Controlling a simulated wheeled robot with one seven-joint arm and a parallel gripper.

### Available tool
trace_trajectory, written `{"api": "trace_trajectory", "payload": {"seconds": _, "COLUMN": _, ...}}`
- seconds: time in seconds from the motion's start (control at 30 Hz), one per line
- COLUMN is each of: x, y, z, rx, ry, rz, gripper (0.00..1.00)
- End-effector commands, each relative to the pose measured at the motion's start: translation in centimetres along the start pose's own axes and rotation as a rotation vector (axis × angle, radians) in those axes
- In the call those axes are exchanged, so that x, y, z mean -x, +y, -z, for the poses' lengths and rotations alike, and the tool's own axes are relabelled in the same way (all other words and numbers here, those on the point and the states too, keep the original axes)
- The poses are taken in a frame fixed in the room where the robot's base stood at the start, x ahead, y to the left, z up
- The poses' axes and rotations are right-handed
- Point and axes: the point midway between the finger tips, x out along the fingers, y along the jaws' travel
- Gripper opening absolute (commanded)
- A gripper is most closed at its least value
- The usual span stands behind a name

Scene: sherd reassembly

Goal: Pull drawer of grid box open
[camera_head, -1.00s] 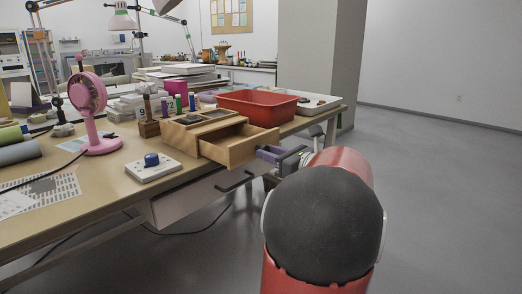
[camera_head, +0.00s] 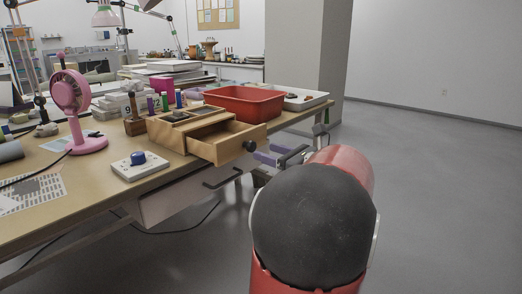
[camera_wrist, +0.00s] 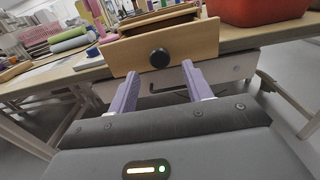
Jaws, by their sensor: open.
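The wooden grid box (camera_head: 172,127) stands near the table's edge, with open compartments on top. Its drawer (camera_head: 222,142) is pulled out, and the inside shows in the head view. The drawer's front panel (camera_wrist: 190,45) faces my gripper in the wrist view, with a round dark knob (camera_wrist: 159,58) in its middle. My gripper (camera_wrist: 160,82) has two purple fingers, spread apart. The fingers point at the drawer front, one each side below the knob, with nothing between them. In the head view my gripper (camera_head: 273,157) is just right of the knob (camera_head: 250,146), apart from it.
A red bin (camera_head: 243,103) stands behind the box, with a white tray (camera_head: 300,99) beyond it. A white device with a blue knob (camera_head: 139,165) and a pink fan (camera_head: 76,110) are left of the box. A dark handle (camera_head: 222,178) juts below the tabletop.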

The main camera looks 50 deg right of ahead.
Motion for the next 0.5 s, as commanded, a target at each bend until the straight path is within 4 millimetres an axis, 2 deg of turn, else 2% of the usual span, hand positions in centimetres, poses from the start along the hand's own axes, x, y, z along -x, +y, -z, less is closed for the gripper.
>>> {"api": "trace_trajectory", "payload": {"seconds": 0.1, "x": 1.9, "y": 0.0, "z": 0.0, "rx": -0.001, "ry": -0.001, "rz": 0.003, "gripper": 0.50}}
{"api": "trace_trajectory", "payload": {"seconds": 0.2, "x": 3.0, "y": 0.0, "z": 0.0, "rx": -0.001, "ry": 0.000, "rz": 0.001, "gripper": 0.50}}
{"api": "trace_trajectory", "payload": {"seconds": 0.5, "x": 3.6, "y": 0.0, "z": 0.0, "rx": -0.001, "ry": -0.001, "rz": 0.000, "gripper": 0.50}}
